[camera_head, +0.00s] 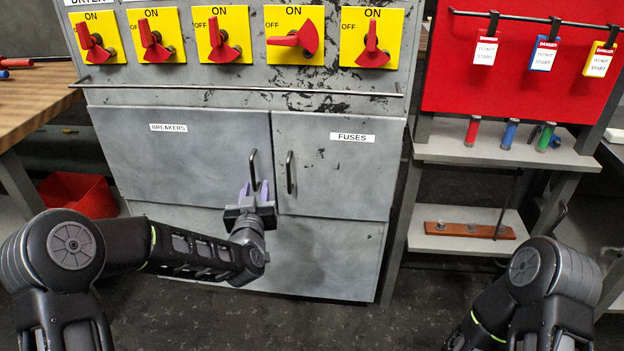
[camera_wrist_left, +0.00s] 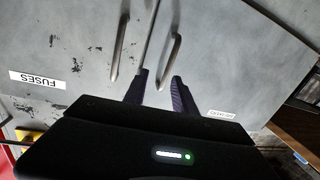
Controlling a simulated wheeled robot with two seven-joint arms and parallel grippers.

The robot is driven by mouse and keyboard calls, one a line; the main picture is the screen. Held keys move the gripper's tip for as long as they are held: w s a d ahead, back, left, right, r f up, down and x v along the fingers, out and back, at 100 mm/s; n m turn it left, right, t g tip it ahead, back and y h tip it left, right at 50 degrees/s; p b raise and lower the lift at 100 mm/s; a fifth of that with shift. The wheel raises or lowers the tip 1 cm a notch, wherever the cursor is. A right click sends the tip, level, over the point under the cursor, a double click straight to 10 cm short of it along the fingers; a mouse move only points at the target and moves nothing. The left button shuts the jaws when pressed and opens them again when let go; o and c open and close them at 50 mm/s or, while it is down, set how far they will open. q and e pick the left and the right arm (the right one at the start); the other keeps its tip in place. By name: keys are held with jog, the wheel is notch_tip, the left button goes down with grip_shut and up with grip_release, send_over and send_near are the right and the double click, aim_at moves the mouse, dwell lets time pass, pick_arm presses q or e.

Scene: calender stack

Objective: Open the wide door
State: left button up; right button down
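The wide door (camera_head: 185,155), labelled BREAKERS, is the left door of the grey cabinet and looks closed. Its dark bar handle (camera_head: 253,170) stands upright near its right edge. My left gripper (camera_head: 254,188) is open at the handle's lower end, with its purple fingers pointing at the door. In the left wrist view, which is turned over, the handle (camera_wrist_left: 176,48) reaches down between the two fingers. Whether they touch it, I cannot tell. My right arm shows at the lower right, but its gripper is out of view.
The narrower FUSES door (camera_head: 335,170) is closed, its handle (camera_head: 289,172) just right of my left gripper. A metal rail (camera_head: 240,88) runs across above the doors. A red bin (camera_head: 78,195) sits at left, shelves (camera_head: 500,145) at right. Floor before the cabinet is clear.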

aim_at(252, 169)
pick_arm(q)
jog(key=shift+a+r+m+y, duration=0.3)
jog(key=shift+a+r+y, duration=0.2)
jog(key=shift+a+r, duration=0.15)
jog(key=shift+w, duration=0.1)
jog(key=w, duration=0.5)
jog(key=w+a+b, duration=0.1)
jog(key=w, duration=0.1)
jog(key=shift+w+f, duration=0.1)
jog(key=shift+w, duration=0.2)
grip_shut()
